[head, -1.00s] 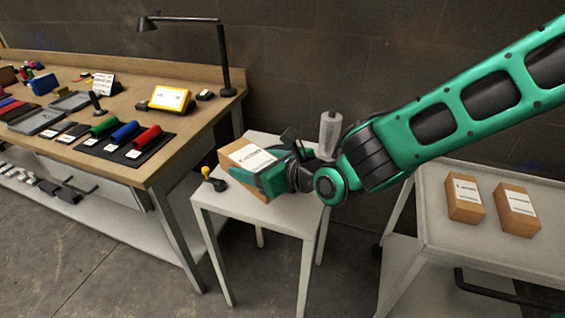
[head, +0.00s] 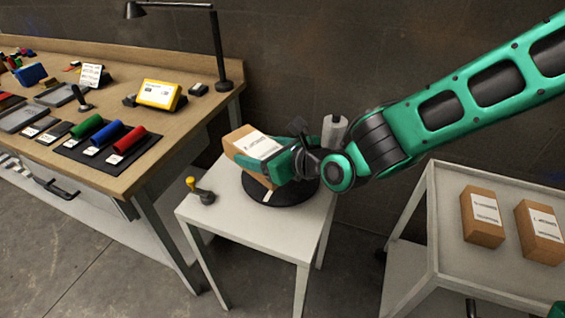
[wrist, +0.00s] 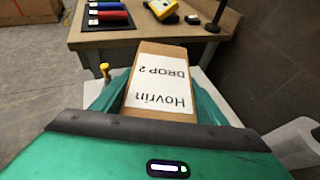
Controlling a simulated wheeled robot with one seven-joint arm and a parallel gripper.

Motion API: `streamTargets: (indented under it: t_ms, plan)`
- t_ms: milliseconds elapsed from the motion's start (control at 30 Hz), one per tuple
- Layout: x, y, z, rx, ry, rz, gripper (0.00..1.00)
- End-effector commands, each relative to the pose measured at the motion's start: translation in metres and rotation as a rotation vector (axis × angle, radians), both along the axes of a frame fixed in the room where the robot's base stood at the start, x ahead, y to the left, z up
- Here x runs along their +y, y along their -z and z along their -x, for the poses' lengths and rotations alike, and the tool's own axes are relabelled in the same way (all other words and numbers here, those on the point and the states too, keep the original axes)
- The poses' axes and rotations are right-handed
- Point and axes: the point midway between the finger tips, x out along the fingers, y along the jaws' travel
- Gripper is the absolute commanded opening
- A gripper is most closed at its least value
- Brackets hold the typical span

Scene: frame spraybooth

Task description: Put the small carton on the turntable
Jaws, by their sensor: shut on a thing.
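My gripper (head: 284,163) is shut on a brown carton (head: 239,141) with a white label. In the wrist view the carton (wrist: 153,52) sits between the fingers, its label reading "Hovrin DROP 2". The carton is tilted in the head view. The black round turntable (head: 290,194) is on a small white table, below and right of the carton. The carton's lower end is at the turntable's left edge in the picture; I cannot tell whether they touch. The gripper hides part of the turntable.
The small table (head: 240,222) also holds a yellow-knobbed black device (head: 199,191) and a grey cylinder (head: 333,133) behind. A workbench (head: 130,178) with tools stands left. A trolley (head: 455,262) at right carries two other cartons (head: 482,215).

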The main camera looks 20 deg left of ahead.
Motion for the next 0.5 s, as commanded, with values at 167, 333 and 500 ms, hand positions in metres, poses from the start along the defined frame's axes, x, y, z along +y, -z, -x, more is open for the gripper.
streamTargets:
  t_ms: [167,333,500]
  plan:
    - [-0.013,0.021,-0.031,0.004,0.002,-0.004,0.30]
    - [-0.024,0.037,-0.054,0.002,-0.003,-0.005,0.30]
    - [-0.030,0.046,-0.067,-0.002,-0.005,-0.004,0.30]
